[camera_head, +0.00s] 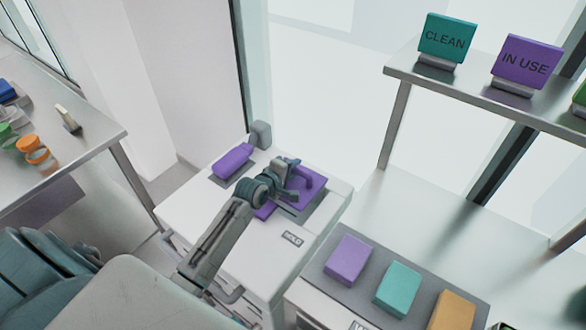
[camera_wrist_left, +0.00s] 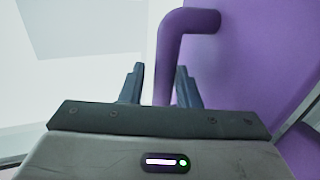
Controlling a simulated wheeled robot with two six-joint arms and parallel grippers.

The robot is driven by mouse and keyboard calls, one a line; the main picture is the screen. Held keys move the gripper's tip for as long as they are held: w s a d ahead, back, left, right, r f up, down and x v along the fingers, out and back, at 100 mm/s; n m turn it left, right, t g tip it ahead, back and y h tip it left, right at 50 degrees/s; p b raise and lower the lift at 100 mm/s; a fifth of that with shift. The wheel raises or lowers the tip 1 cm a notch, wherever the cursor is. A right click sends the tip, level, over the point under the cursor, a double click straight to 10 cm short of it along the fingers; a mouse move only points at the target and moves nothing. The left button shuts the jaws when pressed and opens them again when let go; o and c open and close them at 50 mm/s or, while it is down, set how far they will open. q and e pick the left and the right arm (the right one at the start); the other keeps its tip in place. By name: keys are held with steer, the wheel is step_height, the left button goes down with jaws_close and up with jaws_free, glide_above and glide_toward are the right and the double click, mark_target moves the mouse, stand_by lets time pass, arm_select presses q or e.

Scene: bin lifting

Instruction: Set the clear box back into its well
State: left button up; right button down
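I cannot make out a clear box in either view. A purple panel with a bent purple handle (camera_head: 304,178) is on top of the white cart (camera_head: 252,243). My left gripper (camera_head: 288,170) is at this handle. In the left wrist view the purple handle (camera_wrist_left: 167,62) runs down between the two fingers of the left gripper (camera_wrist_left: 160,88). The fingers are apart, with a gap between the left finger and the handle. The handle's lower end is hidden behind the gripper body. My right gripper is not in view.
A second purple piece (camera_head: 232,160) lies at the cart's back left. Purple (camera_head: 348,260), teal (camera_head: 398,289) and orange (camera_head: 453,311) blocks sit on a grey surface at front right. A shelf (camera_head: 480,92) with CLEAN and IN USE signs stands behind. A table (camera_head: 75,130) is at left.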

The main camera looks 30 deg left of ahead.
arm_select(q)
steer(key=shift+o, duration=1.4)
steer(key=shift+s+a, duration=0.1)
steer(key=shift+s, duration=0.2)
steer(key=v, duration=1)
steer(key=shift+b, duration=0.35)
steer(key=shift+s+r, duration=0.1)
steer(key=shift+s, duration=0.05)
